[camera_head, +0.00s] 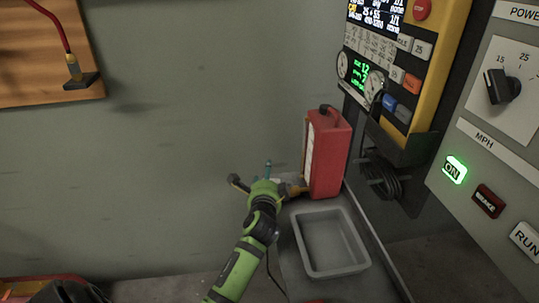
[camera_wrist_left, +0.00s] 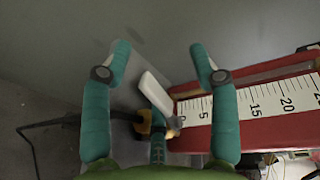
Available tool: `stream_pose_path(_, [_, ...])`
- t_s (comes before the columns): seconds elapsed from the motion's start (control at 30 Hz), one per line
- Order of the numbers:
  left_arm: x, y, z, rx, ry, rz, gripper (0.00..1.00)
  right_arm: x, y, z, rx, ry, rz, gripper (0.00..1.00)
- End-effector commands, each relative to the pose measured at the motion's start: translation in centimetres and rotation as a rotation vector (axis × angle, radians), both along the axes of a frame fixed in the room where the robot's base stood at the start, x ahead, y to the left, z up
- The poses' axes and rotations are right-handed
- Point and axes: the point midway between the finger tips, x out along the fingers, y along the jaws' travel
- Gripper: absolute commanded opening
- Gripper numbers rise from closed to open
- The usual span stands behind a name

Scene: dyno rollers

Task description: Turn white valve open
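The white valve's flat white handle (camera_wrist_left: 157,93) shows in the left wrist view, between the spread fingers of my left gripper (camera_wrist_left: 160,52). It is slanted and sits by a dark yellow fitting (camera_wrist_left: 145,124) beside the red box. My left gripper is open, with two teal fingers either side of the handle and a third below. I see no clear contact between fingers and handle. In the head view my left gripper (camera_head: 262,176) is just left of the red box; it mostly hides the valve, but a yellow fitting (camera_head: 295,188) shows. My right gripper is not in view.
The red box (camera_head: 329,154) with a white scale stands right of the gripper. A grey tray (camera_head: 329,270) lies in front of it. A control panel (camera_head: 510,130) with a lit ON button fills the right. A dark cable (camera_wrist_left: 30,150) runs at left.

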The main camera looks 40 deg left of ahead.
Motion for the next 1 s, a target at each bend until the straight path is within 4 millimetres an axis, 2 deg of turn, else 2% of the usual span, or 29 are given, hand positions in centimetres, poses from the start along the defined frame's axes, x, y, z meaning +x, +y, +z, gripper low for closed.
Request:
stream_pose_path(0.03, [0.1, -0.7, 9.1, 0.034, -0.192, -0.026, 0.39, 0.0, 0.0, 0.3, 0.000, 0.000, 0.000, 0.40])
stream_pose_path(0.13, [0.1, -0.6, 9.4, 0.035, -0.192, -0.025, 0.39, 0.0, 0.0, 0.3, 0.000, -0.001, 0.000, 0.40])
stream_pose_path(0.33, [0.1, -0.6, 9.4, 0.036, -0.191, -0.022, 0.39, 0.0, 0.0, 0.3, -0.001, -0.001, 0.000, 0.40])
stream_pose_path(0.37, [0.3, 0.3, 1.2, 0.010, -0.005, 0.003, 0.39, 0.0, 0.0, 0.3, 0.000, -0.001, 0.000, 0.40])
stream_pose_path(1.0, [-3.3, -1.6, 1.0, 0.006, 0.000, 0.002, 0.39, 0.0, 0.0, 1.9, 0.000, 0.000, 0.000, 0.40])
